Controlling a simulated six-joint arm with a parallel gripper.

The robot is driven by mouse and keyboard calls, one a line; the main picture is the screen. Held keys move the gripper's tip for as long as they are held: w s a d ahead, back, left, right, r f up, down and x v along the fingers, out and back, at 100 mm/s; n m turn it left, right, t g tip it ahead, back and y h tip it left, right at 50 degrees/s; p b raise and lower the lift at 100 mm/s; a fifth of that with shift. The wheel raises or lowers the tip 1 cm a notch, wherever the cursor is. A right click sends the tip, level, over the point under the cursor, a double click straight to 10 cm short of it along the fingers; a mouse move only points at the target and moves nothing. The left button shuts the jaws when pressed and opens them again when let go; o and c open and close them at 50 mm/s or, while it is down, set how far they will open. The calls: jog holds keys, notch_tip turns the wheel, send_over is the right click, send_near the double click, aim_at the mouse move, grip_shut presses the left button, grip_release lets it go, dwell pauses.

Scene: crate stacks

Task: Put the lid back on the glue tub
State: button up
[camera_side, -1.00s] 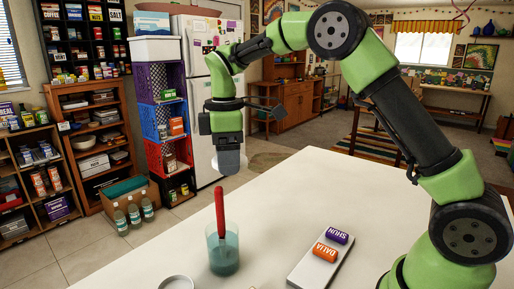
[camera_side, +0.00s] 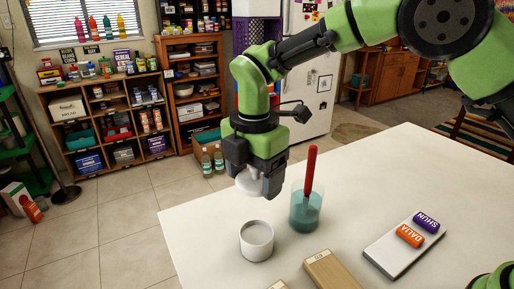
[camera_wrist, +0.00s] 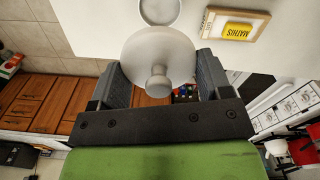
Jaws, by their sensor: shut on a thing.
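My gripper (camera_side: 257,184) is shut on a pale white round lid (camera_side: 249,183). In the wrist view, the lid (camera_wrist: 152,52) lies between the two fingers of my gripper (camera_wrist: 160,75), with its round knob toward the camera. The glue tub (camera_side: 256,243) is a short white open cylinder, upright near the table's edge, with pale contents. The lid is above and slightly behind the tub in the side view, apart from it. In the wrist view, the tub's rim (camera_wrist: 160,22) shows at the top, partly hidden by the lid.
A clear cup (camera_side: 302,219) of teal liquid with a red-handled tool (camera_side: 310,172) stands right of the tub. A white board (camera_side: 388,262) holds orange and purple name tags. The white table (camera_side: 350,180) is clear behind.

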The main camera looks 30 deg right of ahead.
jog(key=shift+f, duration=5.55)
jog(key=shift+f, duration=0.15)
jog(key=o, duration=0.9)
jog(key=shift+o, duration=0.2)
notch_tip(320, 180, up, 7)
jog(key=shift+c, duration=0.2)
grip_shut()
